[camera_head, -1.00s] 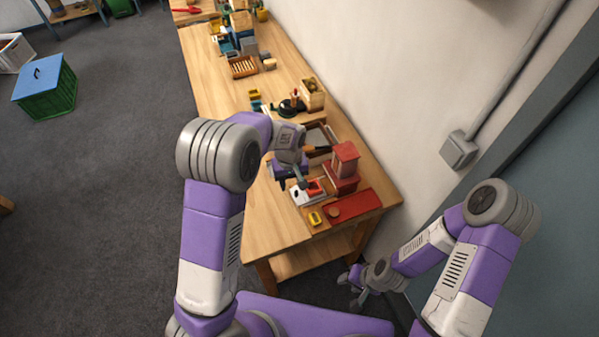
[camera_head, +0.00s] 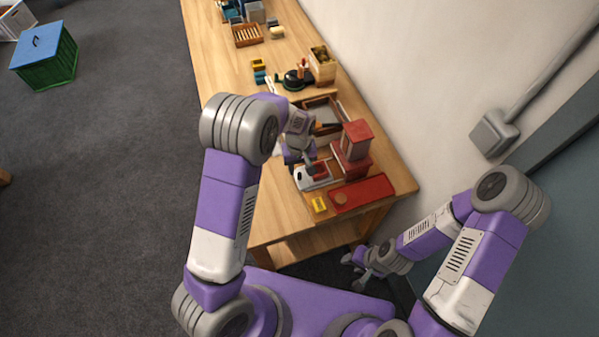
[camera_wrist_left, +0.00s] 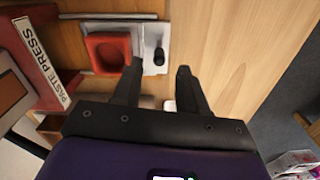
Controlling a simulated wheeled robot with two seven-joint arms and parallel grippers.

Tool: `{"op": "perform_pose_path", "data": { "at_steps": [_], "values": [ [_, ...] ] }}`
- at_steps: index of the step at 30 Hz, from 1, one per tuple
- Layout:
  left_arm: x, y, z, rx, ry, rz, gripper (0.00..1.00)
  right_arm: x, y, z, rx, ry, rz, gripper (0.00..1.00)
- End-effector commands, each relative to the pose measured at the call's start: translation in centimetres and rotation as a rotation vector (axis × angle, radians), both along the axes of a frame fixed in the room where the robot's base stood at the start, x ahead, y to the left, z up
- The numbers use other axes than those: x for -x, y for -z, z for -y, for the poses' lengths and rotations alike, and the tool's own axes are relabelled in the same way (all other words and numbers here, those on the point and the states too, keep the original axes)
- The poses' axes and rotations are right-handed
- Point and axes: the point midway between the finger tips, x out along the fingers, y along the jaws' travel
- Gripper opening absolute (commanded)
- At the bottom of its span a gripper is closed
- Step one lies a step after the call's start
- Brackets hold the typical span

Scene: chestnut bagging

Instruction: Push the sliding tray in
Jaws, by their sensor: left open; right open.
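The sliding tray is a pale plate (camera_head: 313,183) with a red square-rimmed dish on it, standing out in front of the red paste press (camera_head: 355,145). In the left wrist view the tray (camera_wrist_left: 149,37) shows its red dish (camera_wrist_left: 107,52) and a black knob (camera_wrist_left: 160,57) at the outer end. My left gripper (camera_wrist_left: 159,70) is open, its fingertips on either side of the knob's line, close to the tray's outer end. Whether they touch it cannot be told. In the head view my left wrist partly covers the tray. My right gripper (camera_head: 360,270) is open and low, off the table's end.
A red board (camera_head: 362,193) and a small yellow block (camera_head: 319,204) lie at the table's near end. A wooden box (camera_head: 321,65) and a black round item (camera_head: 296,79) stand farther back. Bare table (camera_head: 262,217) lies left of the tray.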

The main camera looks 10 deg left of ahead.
Motion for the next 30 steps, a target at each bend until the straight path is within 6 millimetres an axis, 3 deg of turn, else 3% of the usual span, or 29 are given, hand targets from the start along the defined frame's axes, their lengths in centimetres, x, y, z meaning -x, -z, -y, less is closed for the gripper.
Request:
{"op": "perform_pose_path", "data": {
  "at_steps": [6,17,20,26,30],
  "values": [
    [0.0,3.0,0.0,0.0,0.0,-0.001,0.42,0.0,0.1,0.0,0.0,0.0,0.001,0.42],
    [0.0,3.8,0.0,0.001,0.0,0.0,0.42,0.0,0.1,0.0,0.0,0.0,0.001,0.42],
    [0.0,3.8,0.0,0.001,0.0,0.0,0.32,0.0,0.1,0.0,0.0,0.0,0.0,0.42],
    [0.0,3.8,0.0,0.001,0.0,0.0,0.01,0.0,0.1,0.0,0.0,0.0,0.0,0.42],
    [0.0,3.8,0.0,0.001,0.0,0.0,0.0,0.0,0.1,0.0,0.0,0.0,0.0,0.42]
  ]
}}
